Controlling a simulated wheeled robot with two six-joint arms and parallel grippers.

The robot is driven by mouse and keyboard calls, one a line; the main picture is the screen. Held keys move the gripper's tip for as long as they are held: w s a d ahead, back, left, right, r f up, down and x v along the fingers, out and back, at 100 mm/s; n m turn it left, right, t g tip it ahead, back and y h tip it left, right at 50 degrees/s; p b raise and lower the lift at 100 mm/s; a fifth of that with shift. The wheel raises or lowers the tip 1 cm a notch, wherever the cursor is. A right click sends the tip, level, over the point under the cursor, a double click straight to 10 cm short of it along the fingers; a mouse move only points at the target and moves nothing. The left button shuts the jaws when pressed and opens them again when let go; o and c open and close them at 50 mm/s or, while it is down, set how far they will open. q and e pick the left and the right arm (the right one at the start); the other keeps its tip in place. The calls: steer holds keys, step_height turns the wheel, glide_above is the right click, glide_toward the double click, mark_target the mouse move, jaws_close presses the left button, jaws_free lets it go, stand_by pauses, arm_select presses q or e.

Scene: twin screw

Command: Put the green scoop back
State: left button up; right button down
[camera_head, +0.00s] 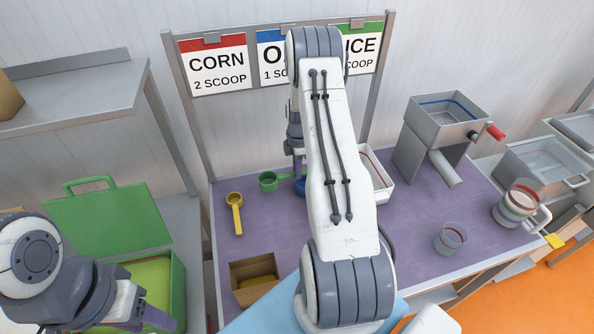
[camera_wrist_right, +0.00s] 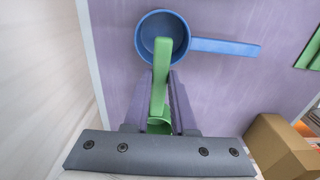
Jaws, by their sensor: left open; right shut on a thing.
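The green scoop (camera_head: 268,181) is at the back of the purple table, its cup to the left of my right gripper (camera_head: 298,184). In the right wrist view, my right gripper (camera_wrist_right: 161,100) is shut on the green scoop's handle (camera_wrist_right: 160,75); part of its cup shows below, between the fingers. I cannot tell whether the cup touches the table. The blue scoop (camera_wrist_right: 162,38) lies just beyond the fingertips; in the head view my right arm mostly hides it. My left gripper (camera_head: 150,318) is open and empty at the lower left, by the open green bin (camera_head: 178,285).
A yellow scoop (camera_head: 237,215) and a cardboard box (camera_head: 242,272) are left of my right arm. A white tray (camera_head: 380,180) is partly behind that arm. A metal hopper (camera_head: 437,130), a clear cup (camera_head: 450,238) and a jug (camera_head: 516,203) stand right. Sign cards (camera_head: 217,75) hang behind.

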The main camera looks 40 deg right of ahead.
steer(key=shift+f, duration=0.95)
steer(key=shift+f+b, duration=0.45)
steer(key=shift+f, duration=0.2)
steer(key=c, duration=0.7)
jaws_free()
steer(key=shift+c, duration=0.2)
steer(key=shift+r, duration=0.1)
